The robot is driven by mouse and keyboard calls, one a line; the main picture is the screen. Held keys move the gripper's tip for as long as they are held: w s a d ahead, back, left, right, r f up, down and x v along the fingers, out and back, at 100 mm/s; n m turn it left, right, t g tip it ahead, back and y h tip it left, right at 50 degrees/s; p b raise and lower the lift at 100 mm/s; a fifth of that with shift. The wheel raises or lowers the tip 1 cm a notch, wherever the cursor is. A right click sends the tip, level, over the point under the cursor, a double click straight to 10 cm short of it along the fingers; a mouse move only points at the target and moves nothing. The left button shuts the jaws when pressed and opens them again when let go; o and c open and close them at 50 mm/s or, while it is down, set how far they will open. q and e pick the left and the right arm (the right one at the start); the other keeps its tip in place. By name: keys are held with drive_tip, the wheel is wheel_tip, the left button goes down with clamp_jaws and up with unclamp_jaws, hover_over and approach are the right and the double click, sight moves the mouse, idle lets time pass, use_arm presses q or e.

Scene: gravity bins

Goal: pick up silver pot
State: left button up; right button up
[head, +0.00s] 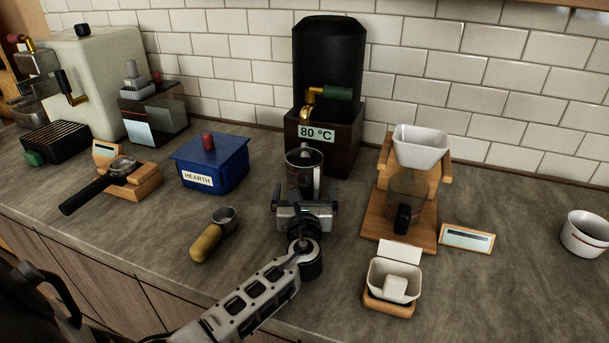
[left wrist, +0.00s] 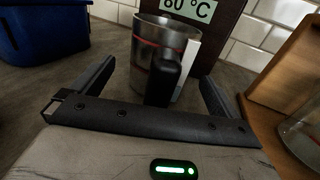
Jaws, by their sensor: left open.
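The silver pot (head: 303,160) stands upright on the counter in front of the dark dispenser marked 80 °C. In the left wrist view the pot (left wrist: 150,45) has a red line around it, and its black handle (left wrist: 163,78) faces my gripper. A pale strip shows at its right side. My left gripper (head: 305,193) is open, pointing at the pot from the front. In the left wrist view its fingers stand apart to the left and right of the handle, and nothing is gripped. The pot's far side is hidden. My right gripper is not in view.
The dispenser (head: 322,147) stands behind the pot. A blue HEARTH box (head: 213,165) is to the left, a wooden dripper stand (head: 420,229) to the right. A wooden-handled scoop (head: 207,243) lies front left, a white bin (head: 395,281) front right. Counter at far right is mostly clear.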

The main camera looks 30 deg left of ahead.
sight(304, 173)
use_arm(q)
drive_tip(key=shift+x, duration=1.45)
drive_tip(key=c, duration=1.6)
drive_tip(key=shift+r, duration=0.1)
drive_tip(key=shift+s+r, duration=0.2)
drive_tip(key=shift+r, duration=0.15)
wheel_tip(304, 173, up, 7)
drive_tip(key=shift+s+f, duration=0.1)
drive_tip(key=shift+f, duration=0.1)
drive_tip(key=shift+s+d+f+b, duration=0.2)
drive_tip(key=shift+s+d, duration=0.6)
drive_tip(key=shift+s, duration=2.35)
drive_tip(key=shift+s+d+r+b, duration=0.1)
drive_tip(key=shift+s+d+b, duration=0.45)
drive_tip(key=shift+s, duration=2.65)
drive_tip(key=shift+s+d+f+b, duration=0.1)
drive_tip(key=shift+s+d, duration=0.9)
drive_tip(key=shift+s, duration=2.15)
